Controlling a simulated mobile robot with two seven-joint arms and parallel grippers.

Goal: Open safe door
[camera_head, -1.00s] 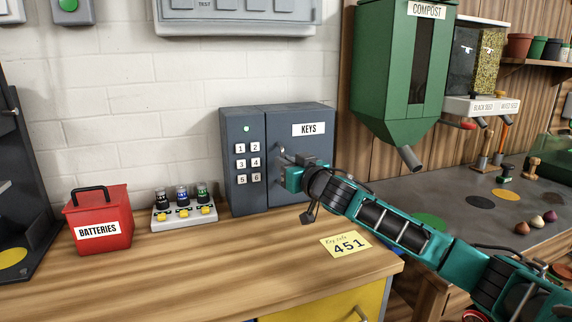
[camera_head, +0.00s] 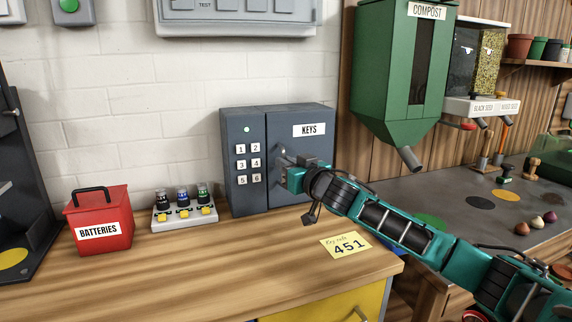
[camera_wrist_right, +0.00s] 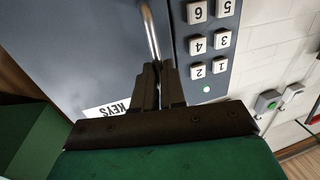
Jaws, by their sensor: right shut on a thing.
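The grey key safe (camera_head: 246,190) stands against the wall on the wooden bench. Its keypad has several number buttons, and a green light (camera_head: 247,128) is lit above them. The safe door (camera_head: 290,195), labelled KEYS, looks closed. My right gripper (camera_head: 281,163) is at the left side of the door, on the handle. In the right wrist view the fingers (camera_wrist_right: 158,75) are shut on the silver bar handle (camera_wrist_right: 151,32), and the keypad is beside them. The fingertips are partly hidden in the head view. My left gripper is not in view.
A yellow note reading 451 (camera_head: 346,245) lies on the bench in front of the safe. A red BATTERIES box (camera_head: 117,213) and a small panel with lamps (camera_head: 183,222) stand left of it. A green compost hopper (camera_head: 385,100) hangs to the right.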

